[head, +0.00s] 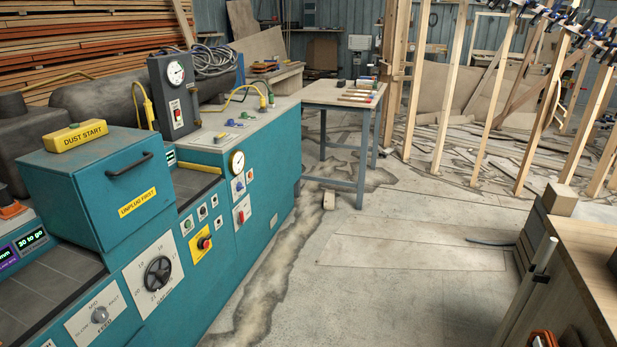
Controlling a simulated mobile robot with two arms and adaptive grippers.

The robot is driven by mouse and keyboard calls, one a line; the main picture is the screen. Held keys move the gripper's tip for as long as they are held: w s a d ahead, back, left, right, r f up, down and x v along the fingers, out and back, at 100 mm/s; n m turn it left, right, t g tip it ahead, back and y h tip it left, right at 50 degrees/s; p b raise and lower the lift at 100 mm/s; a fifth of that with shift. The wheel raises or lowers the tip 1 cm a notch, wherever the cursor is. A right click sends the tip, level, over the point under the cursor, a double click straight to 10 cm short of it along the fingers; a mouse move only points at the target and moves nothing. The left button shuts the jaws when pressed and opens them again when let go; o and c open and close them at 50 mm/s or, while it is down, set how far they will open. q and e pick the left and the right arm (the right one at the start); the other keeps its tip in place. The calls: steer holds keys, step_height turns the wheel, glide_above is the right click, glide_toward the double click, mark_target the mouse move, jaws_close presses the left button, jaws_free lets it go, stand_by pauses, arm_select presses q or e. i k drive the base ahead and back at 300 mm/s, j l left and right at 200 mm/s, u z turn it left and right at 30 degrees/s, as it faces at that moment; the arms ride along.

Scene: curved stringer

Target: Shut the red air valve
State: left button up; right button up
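No part is plainly marked as the red air valve. A red knob on a yellow plate (204,243) sits lower on the front. I cannot tell from this view whether the small handle is open or shut. Neither of my grippers is in view.
A yellow DUST START box (75,135) lies on the teal hood (100,180). A work table (340,95) stands beyond the machine. A wooden bench (590,260) is at the right. Timber posts and scraps fill the back right. The concrete floor (400,270) between is mostly clear.

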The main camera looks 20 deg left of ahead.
mark_target(241, 222)
steer(key=i+u, duration=0.1)
steer(key=u, duration=0.3)
steer(key=i+u, duration=0.1)
steer(key=u, duration=0.35)
steer(key=i+u, duration=0.1)
steer(key=u, duration=0.3)
steer(key=l+u, duration=0.15)
steer(key=u, duration=0.25)
steer(key=i+l+u, duration=0.2)
steer(key=l, duration=0.2)
steer(key=i+l+u, duration=0.2)
steer(key=l, duration=0.2)
steer(key=i+l+u, duration=0.25)
steer(key=l, duration=0.2)
steer(key=i+l+u, duration=0.2)
steer(key=l, duration=0.25)
steer(key=l+u, duration=0.2)
steer(key=l, duration=0.25)
steer(key=l+u, duration=0.2)
steer(key=l, duration=0.3)
steer(key=i, duration=0.05)
